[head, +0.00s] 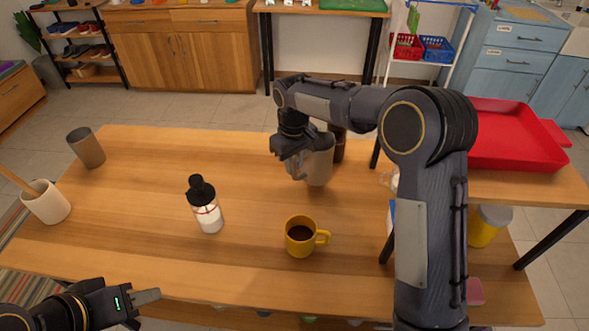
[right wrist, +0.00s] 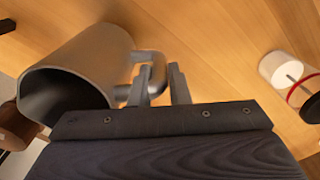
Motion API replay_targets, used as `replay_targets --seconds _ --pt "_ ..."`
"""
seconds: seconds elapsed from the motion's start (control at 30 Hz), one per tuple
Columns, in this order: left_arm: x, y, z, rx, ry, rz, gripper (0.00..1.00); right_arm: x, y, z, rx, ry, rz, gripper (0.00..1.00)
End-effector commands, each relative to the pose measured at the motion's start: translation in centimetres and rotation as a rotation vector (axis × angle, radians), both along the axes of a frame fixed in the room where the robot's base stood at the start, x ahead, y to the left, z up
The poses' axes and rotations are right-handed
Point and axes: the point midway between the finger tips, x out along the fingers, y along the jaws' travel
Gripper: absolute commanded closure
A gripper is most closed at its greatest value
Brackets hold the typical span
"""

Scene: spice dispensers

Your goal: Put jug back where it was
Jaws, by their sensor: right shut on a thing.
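The grey metal jug (head: 319,165) is at the middle back of the wooden table, partly hidden behind my right arm. My right gripper (head: 287,152) is at its left side. In the right wrist view the jug (right wrist: 85,65) has its handle (right wrist: 157,75) between the fingers of my right gripper (right wrist: 158,85), which is shut on it. I cannot tell whether the jug's base touches the table. My left gripper (head: 148,298) is low at the table's front left, away from the jug; its finger opening is unclear.
A dark brown object (head: 338,144) stands close behind the jug. A yellow mug (head: 299,246) of dark liquid and a black-topped bottle (head: 209,218) stand in front. A grey cup (head: 86,148) and white pot (head: 47,203) are at left.

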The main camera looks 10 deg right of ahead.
Motion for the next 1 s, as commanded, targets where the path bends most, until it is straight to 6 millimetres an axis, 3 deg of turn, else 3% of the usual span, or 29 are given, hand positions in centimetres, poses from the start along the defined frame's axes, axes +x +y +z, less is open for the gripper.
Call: replay_targets --seconds 0.23,0.47,0.83,0.87,1.0 --pt "0.0 0.0 0.3 0.000 0.000 0.000 0.64 1.1 -0.3 -1.2 0.000 -0.002 -0.001 1.00" --pt "0.0 0.0 0.3 0.000 0.000 0.000 0.64 1.2 -0.3 -4.3 0.000 -0.002 0.000 1.00" --pt "0.0 0.0 0.0 0.000 0.000 0.000 0.64 1.2 -0.3 -4.7 0.001 -0.003 0.000 1.00" --pt "0.0 0.0 0.1 0.000 0.000 0.000 0.64 1.1 -0.3 -4.8 0.000 -0.001 0.000 0.82" --pt "0.0 0.0 0.1 0.000 0.000 0.000 0.64 1.1 -0.3 -4.7 0.000 -0.001 0.000 0.63"
